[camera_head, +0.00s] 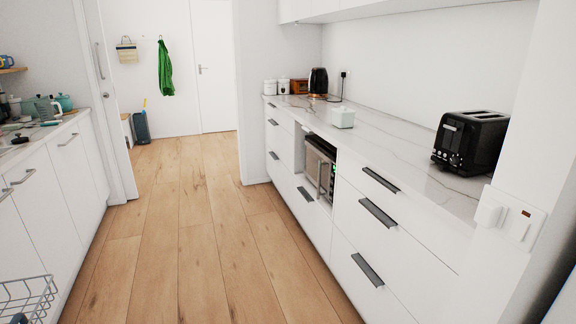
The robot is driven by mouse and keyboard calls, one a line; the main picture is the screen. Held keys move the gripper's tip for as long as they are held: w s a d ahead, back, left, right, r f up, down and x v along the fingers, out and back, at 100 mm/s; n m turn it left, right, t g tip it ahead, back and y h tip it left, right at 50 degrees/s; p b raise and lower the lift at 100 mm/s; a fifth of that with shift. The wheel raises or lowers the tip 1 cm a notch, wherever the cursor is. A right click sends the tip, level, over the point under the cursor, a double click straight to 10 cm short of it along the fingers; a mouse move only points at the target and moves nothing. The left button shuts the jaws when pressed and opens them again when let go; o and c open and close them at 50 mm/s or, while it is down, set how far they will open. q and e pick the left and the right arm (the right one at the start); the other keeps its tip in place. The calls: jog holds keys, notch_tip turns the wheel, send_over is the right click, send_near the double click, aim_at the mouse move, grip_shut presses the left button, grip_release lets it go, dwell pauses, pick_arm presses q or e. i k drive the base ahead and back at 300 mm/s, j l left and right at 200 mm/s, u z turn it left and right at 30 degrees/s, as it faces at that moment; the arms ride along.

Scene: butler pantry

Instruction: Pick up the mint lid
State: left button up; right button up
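I cannot single out a mint lid for certain. A teal round pot (65,102) stands on the left counter, with what looks like a lid on top. A pale grey-green jug or coffee pot (46,108) stands beside it. Small items (18,128) lie flat near them, too small to tell apart. A whitish lidded box (341,117) sits on the right counter. Neither of my grippers is in view.
Wooden floor (190,220) runs clear between the left cabinets (60,180) and the right marble counter (400,150). A wire rack (28,296) juts out at lower left. A black toaster (470,140), kettle (318,82) and canisters (270,87) stand on the right counter.

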aim_at(343, 110)
jog(key=i+j, duration=0.1)
jog(key=i, duration=1.1)
jog(key=i+j+z, duration=0.1)
jog(key=i, duration=0.5)
jog(key=i+j, duration=0.15)
jog(key=i, duration=0.4)
